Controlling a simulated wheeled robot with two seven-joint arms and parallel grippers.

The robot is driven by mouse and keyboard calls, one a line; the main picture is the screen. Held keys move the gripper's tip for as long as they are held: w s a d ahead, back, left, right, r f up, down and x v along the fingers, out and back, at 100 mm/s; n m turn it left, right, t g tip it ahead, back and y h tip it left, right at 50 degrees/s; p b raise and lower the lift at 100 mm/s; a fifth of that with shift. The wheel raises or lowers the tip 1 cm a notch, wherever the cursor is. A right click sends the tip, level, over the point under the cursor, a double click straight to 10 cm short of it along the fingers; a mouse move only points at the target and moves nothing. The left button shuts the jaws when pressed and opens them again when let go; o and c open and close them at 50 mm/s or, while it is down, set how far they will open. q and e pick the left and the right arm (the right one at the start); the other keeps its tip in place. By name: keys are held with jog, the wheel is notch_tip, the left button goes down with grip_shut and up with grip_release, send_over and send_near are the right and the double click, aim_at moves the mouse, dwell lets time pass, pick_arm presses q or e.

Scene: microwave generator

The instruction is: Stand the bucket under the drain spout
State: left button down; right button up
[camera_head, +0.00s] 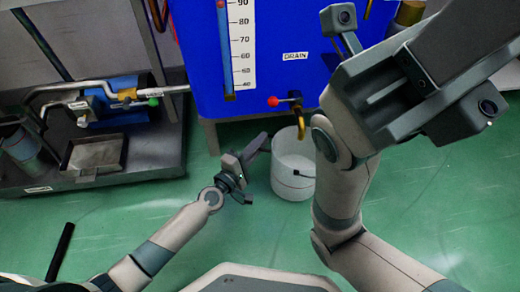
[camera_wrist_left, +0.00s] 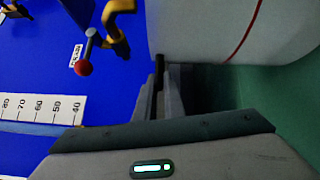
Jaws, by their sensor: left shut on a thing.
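The white bucket (camera_head: 291,178) stands on the green floor in front of the blue tank, with a dark grip on its front side. The brass drain spout (camera_head: 300,122) hangs over the far part of the bucket's opening in the head view. My left gripper (camera_head: 262,145) is at the bucket's left rim and shut on the bucket. The left wrist view shows the bucket wall (camera_wrist_left: 220,28) close by and the spout (camera_wrist_left: 120,30) at upper left; the exact grip is dark there.
The blue tank (camera_head: 200,70) has a scale (camera_head: 242,45), a DRAIN label (camera_head: 295,56) and a red-knobbed valve lever (camera_head: 274,101). A low dark bench (camera_head: 160,165) with pipes and a metal tray (camera_head: 97,155) stands at left.

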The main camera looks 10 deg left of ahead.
pick_arm(q)
jog(key=shift+f+b, duration=1.2)
jog(key=shift+f, duration=0.3)
jog(key=c, duration=1.8)
grip_release()
jog(key=shift+c, duration=0.2)
jog(key=v, duration=1.2)
